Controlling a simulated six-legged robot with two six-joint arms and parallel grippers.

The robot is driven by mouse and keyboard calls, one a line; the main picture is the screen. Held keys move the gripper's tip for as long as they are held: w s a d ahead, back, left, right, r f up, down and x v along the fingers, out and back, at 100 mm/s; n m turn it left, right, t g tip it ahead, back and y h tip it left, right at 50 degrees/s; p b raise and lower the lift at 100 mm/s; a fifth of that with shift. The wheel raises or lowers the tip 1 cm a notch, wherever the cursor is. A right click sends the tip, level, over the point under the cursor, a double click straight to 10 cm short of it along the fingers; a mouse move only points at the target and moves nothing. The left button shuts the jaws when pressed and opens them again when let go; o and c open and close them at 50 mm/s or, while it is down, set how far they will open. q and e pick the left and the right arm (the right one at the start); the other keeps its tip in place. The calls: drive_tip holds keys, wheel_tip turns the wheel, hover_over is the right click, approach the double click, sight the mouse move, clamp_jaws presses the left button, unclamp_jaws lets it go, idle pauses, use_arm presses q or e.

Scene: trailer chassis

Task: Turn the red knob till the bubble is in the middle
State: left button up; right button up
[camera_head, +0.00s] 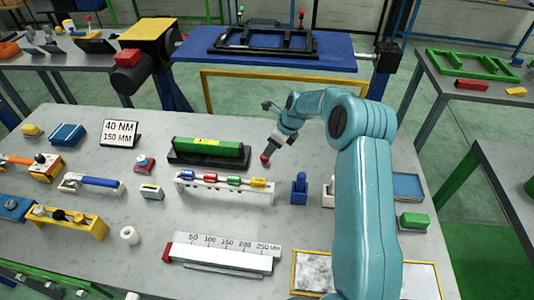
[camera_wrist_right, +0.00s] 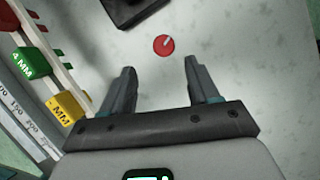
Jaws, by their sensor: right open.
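The red knob (camera_head: 265,158) is small and round and sits on the grey table, right of the level. In the right wrist view the red knob (camera_wrist_right: 164,46) has a pale mark from its middle to its rim. My right gripper (camera_wrist_right: 160,66) is open and empty, with the knob just beyond its fingertips and between their lines. In the head view my right gripper (camera_head: 271,151) points down at the knob. The green level (camera_head: 220,153) lies on a black base (camera_head: 180,158). Its yellow vial (camera_head: 207,141) is too small to show the bubble's place. My left gripper is not in view.
A white rack (camera_head: 225,192) with coloured labelled pieces stands in front of the level. A blue piece (camera_head: 299,190) stands right of the rack. A ruler block (camera_head: 220,255) is nearer the front. A sign (camera_head: 120,132) stands left of the level. Table around the knob is clear.

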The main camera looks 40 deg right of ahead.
sight(265, 159)
drive_tip(key=b+x, duration=0.1)
drive_tip(key=x, duration=0.4)
drive_tip(key=b+x, duration=0.1)
drive_tip(key=x, duration=0.1)
drive_tip(key=shift+w+d+f+b, duration=0.3)
drive_tip(key=shift+w+b, duration=0.05)
drive_tip(key=shift+w, duration=0.15)
drive_tip(key=shift+s+a+r, duration=0.15)
drive_tip(key=shift+s, duration=0.05)
drive_tip(key=shift+s+r, duration=0.25)
drive_tip(key=shift+s, duration=0.1)
drive_tip(key=shift+w+f, duration=0.45)
drive_tip(key=shift+w, duration=0.1)
drive_tip(key=shift+c, duration=1.2)
drive_tip(key=c, duration=0.5)
drive_tip(key=shift+s+r, duration=0.15)
drive_tip(key=shift+c, duration=1.4)
drive_tip(key=shift+d, duration=0.2)
